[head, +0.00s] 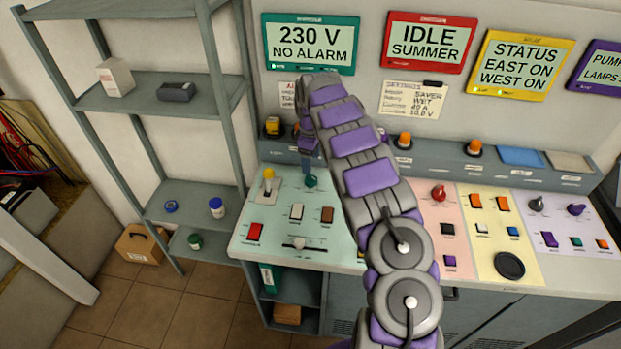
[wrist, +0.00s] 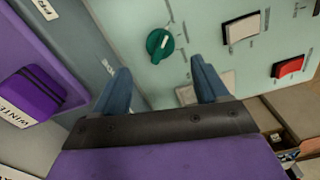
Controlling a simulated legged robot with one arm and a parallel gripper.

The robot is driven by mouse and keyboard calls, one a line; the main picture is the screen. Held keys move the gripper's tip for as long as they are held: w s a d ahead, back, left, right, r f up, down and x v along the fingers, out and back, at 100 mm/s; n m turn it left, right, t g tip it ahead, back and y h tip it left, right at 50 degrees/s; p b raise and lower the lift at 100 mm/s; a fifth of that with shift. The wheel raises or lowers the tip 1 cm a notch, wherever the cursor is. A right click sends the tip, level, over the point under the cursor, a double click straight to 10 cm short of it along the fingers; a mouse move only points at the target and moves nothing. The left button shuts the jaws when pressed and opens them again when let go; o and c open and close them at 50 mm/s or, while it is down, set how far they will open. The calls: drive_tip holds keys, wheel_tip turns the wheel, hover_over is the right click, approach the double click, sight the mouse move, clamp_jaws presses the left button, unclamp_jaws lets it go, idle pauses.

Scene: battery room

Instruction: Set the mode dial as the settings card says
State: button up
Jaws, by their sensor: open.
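A teal-green dial (head: 311,182) is on the pale green panel at the left of the console. It also shows in the wrist view (wrist: 160,44), with a light pointer mark. My gripper (head: 308,165) is open just above this dial, its blue fingers apart and empty. In the wrist view my gripper (wrist: 160,64) has the dial beyond and between its fingertips, seemingly without contact. A red dial (head: 439,193) is on the pink panel.
A teal screen (head: 310,43) reads 230 V NO ALARM; a red screen (head: 430,42) reads IDLE SUMMER. My arm hides the panel's right part.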

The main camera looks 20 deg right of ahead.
sight(311, 176)
wheel_tip(311, 176, down, 8)
drive_tip(key=shift+f+b, duration=0.1)
drive_tip(key=shift+b, duration=0.55)
drive_tip(key=shift+c, duration=0.5)
drive_tip(key=c, duration=1)
drive_tip(key=shift+o, duration=0.2)
